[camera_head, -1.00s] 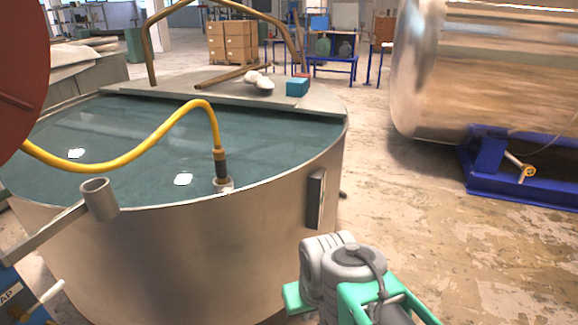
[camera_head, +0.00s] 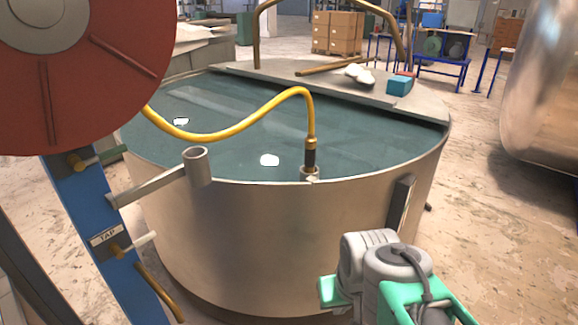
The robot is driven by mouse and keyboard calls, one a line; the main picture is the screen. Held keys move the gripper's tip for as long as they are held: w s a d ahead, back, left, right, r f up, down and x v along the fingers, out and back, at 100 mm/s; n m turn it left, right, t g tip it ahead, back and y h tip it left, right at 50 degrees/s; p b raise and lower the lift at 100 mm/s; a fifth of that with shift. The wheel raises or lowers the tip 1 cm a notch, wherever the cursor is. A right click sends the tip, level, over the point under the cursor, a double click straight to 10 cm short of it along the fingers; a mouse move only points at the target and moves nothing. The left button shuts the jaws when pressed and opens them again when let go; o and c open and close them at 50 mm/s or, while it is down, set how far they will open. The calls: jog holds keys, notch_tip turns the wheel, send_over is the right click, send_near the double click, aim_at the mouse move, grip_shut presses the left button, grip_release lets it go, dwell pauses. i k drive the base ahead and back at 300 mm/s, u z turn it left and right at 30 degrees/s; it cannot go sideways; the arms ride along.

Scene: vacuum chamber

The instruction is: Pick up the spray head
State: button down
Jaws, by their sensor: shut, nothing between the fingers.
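The spray head (camera_head: 310,158) is the dark piece with a brass collar at the end of the yellow hose (camera_head: 240,124). It stands upright, nose down, at a small pale holder (camera_head: 310,174) on the near rim of the big round metal tank (camera_head: 270,235). Its lower tip is hidden in the holder. Grey and teal parts of my arm show at the bottom right, below and to the right of the spray head and apart from it. My gripper's fingers do not show.
A red hose reel (camera_head: 120,80) on a blue post (camera_head: 95,215) with taps stands at the left. An empty tube holder (camera_head: 196,168) sticks out towards the tank. A metal cylinder (camera_head: 550,100) stands at the right. Floor right of the tank is clear.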

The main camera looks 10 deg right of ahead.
aim_at(309, 146)
jog(key=z, duration=1.65)
jog(key=i, duration=1.3)
jog(key=u, duration=4.65)
